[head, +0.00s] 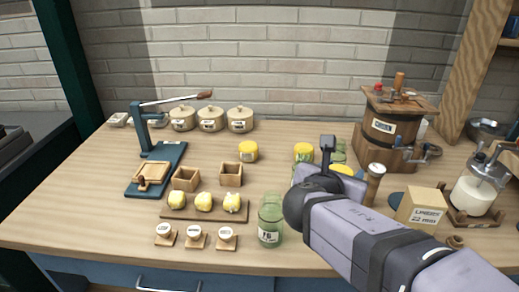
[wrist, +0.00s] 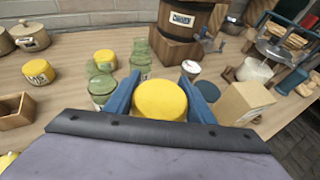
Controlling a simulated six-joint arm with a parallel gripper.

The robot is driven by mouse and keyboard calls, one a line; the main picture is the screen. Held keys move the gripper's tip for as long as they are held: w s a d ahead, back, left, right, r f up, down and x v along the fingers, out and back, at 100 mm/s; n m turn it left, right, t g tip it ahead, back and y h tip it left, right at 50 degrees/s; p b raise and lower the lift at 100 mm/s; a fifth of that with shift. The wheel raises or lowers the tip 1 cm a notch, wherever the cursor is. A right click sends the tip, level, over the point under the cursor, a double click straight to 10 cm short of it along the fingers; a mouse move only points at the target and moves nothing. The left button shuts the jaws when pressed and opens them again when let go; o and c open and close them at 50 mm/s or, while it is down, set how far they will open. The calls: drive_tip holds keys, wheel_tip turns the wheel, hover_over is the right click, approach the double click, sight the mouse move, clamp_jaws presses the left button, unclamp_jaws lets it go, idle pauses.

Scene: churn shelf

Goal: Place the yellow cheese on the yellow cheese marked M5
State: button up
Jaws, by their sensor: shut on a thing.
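My gripper (wrist: 160,100) is shut on a round yellow cheese (wrist: 160,98), with one blue finger on each side of it. In the head view a yellow patch, probably the held cheese (head: 342,169), shows just behind my gripper (head: 328,160). A yellow cheese (head: 248,151) with a white label stands on the table left of my gripper; it also shows at the left of the wrist view (wrist: 38,72). Another labelled yellow cheese (head: 303,152) stands to its right, also in the wrist view (wrist: 105,58). I cannot read either label with certainty.
Green glass jars (wrist: 102,88) stand close to the held cheese, and another jar (head: 269,222) is at the front. A wooden churn (head: 385,125) stands behind right, a cardboard box (head: 418,207) at right. Wooden boxes (head: 186,179) and pale yellow lumps (head: 203,202) are at left.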

wheel_tip(320, 180, up, 9)
drive_tip(key=r+n+t+y+p, duration=0.15)
drive_tip(key=n+y+p, duration=0.25)
drive_tip(key=p, duration=0.9)
hover_over(248, 151)
drive_tip(key=w+d, duration=0.3)
drive_tip(key=d, duration=0.1)
drive_tip(key=w+a+f+y+p, duration=0.1)
drive_tip(key=w+a+f+p, duration=0.2)
drive_tip(key=w+a, duration=0.1)
drive_tip(key=shift+n, duration=0.4)
drive_tip(key=shift+f+b, duration=0.6)
drive_tip(key=shift+f, duration=6.7)
drive_tip(key=shift+f, duration=0.25)
drive_tip(key=o, duration=1.2)
drive_tip(key=shift+c, duration=0.2)
